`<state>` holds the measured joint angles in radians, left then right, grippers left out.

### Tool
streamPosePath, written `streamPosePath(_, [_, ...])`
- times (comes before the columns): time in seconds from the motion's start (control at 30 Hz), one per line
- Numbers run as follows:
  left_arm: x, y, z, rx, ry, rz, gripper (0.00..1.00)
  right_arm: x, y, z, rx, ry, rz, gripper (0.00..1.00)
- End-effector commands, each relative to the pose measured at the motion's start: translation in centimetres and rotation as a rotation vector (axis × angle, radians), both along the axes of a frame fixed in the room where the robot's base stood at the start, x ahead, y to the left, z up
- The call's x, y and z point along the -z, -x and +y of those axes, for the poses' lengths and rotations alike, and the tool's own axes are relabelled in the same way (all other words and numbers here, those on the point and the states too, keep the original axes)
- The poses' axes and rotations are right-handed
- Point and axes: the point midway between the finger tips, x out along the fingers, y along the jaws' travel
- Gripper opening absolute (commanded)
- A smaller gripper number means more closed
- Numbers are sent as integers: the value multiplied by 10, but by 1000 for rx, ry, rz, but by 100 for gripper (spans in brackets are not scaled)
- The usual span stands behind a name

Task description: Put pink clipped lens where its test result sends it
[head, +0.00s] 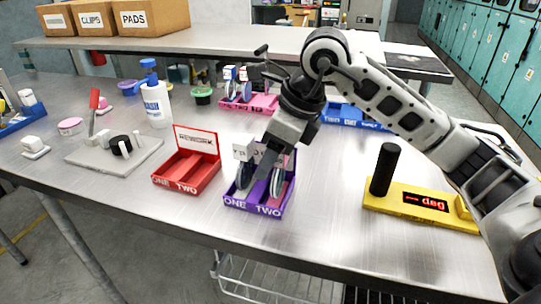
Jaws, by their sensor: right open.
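The purple two-slot tray (262,207), marked ONE and TWO, stands at the front middle. A white-topped clipped lens (243,150) stands upright in its left part. A pink lens (281,187) shows in its right part, partly hidden by my right gripper. My right gripper (262,190) is open, its fingers reaching down into the purple tray around the lenses; I cannot tell if it touches either. The yellow tester (400,205) at right has a black post and a red display reading dashes and "deg". The red tray (186,180), marked ONE and TWO, looks empty. My left gripper is out of view.
A pink tray (250,106) with several lenses stands behind, and a blue tray (350,117) is at the back right. A blue-topped bottle (156,105) and a grey plate fixture (120,152) stand at left. Bare table lies between the purple tray and tester.

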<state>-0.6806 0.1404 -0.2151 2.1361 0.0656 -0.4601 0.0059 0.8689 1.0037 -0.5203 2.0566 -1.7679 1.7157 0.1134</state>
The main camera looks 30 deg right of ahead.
Motion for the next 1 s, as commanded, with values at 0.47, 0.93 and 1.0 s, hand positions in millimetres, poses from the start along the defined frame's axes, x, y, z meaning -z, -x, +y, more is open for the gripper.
streamPosePath(0.47, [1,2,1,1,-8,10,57,-90,28,-23,2,0,-5,54])
streamPosePath(0.93, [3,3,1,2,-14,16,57,-104,34,-27,2,0,-2,54])
streamPosePath(1.0, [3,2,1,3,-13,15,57,-104,34,-27,2,0,-2,54])
